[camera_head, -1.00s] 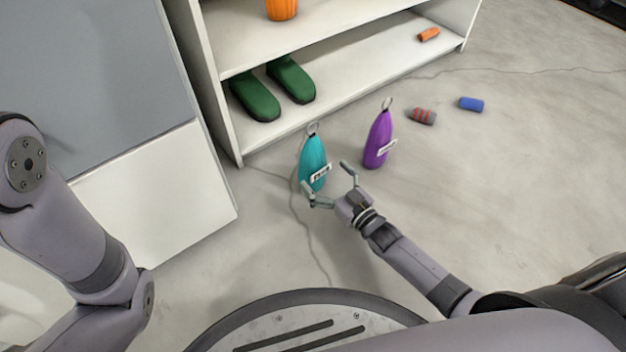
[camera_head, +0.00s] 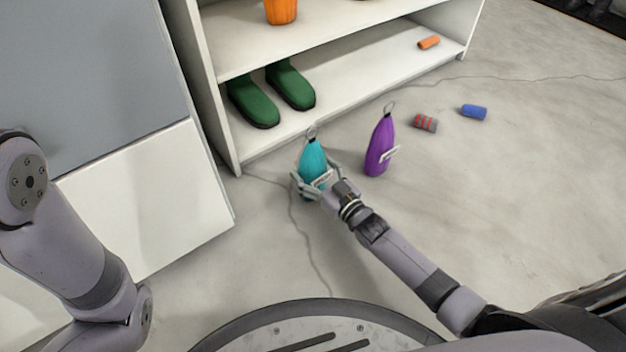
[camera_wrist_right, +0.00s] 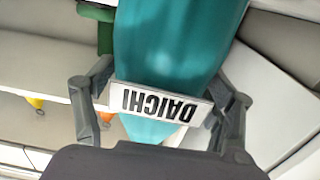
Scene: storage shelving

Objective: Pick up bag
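A teal bag (camera_head: 313,158) with a ring on top stands on the floor in front of the shelf. A purple bag (camera_head: 379,147) with a ring and a white label stands to its right. My right gripper (camera_head: 315,184) is at the lower part of the teal bag, with a finger on either side. In the right wrist view the teal bag (camera_wrist_right: 175,45) and its DAICHI label (camera_wrist_right: 160,101) lie between the spread fingers (camera_wrist_right: 160,105); firm contact on both sides is not clear. My left arm shows at the left, but its gripper is out of view.
The white shelf (camera_head: 345,92) holds green boots (camera_head: 254,101) and an orange roll (camera_head: 429,42) below, and an orange pot (camera_head: 281,11) above. A red-grey roll (camera_head: 426,123) and a blue roll (camera_head: 474,112) lie on the floor. A white cabinet (camera_head: 150,205) stands left.

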